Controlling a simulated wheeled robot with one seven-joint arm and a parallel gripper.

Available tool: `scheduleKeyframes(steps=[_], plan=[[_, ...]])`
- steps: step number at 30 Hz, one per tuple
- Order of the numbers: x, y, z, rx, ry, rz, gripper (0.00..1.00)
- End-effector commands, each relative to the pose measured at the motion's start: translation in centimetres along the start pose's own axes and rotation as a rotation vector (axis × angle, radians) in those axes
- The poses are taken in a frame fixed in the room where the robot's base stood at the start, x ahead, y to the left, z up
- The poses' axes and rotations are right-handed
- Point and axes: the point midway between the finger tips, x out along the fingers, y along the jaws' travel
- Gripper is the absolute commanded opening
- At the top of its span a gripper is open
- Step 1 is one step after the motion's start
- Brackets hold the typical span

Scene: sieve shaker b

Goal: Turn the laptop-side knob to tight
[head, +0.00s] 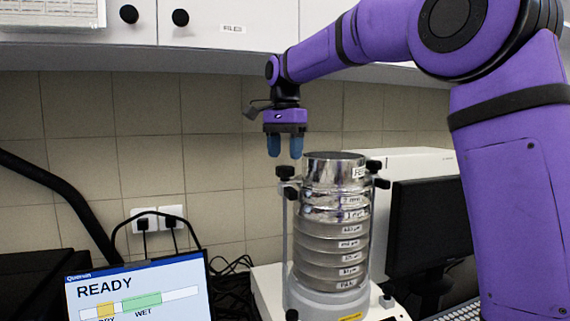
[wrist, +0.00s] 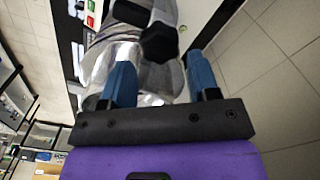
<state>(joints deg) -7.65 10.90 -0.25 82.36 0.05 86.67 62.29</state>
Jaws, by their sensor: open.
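The sieve shaker's stack of metal sieves (head: 325,235) stands right of centre in the head view. The laptop-side knob (head: 285,172) is black and sits at the top of the clamp rod on the stack's left. My gripper (head: 285,146) is open, pointing down just above this knob, with its blue fingers apart and empty. In the wrist view, a black faceted knob (wrist: 159,42) shows ahead of and between the fingertips of my gripper (wrist: 160,60), not gripped. The laptop (head: 135,290), its screen reading READY, is at the lower left.
A second black knob (head: 374,166) tops the rod on the stack's right. A dark monitor (head: 430,230) stands right of the shaker. Wall cabinets (head: 225,22) hang above the gripper. Cables and sockets (head: 157,219) are on the tiled wall at left.

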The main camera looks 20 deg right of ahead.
Motion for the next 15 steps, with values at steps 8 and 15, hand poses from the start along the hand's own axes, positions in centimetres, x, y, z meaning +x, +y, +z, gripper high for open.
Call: scheduleKeyframes(steps=[8, 15], plan=[[-4.9, 0.0, 0.0, 0.000, 0.001, -0.002, 0.55], [-6.6, 0.0, 0.0, 0.000, 0.000, 0.000, 0.55]])
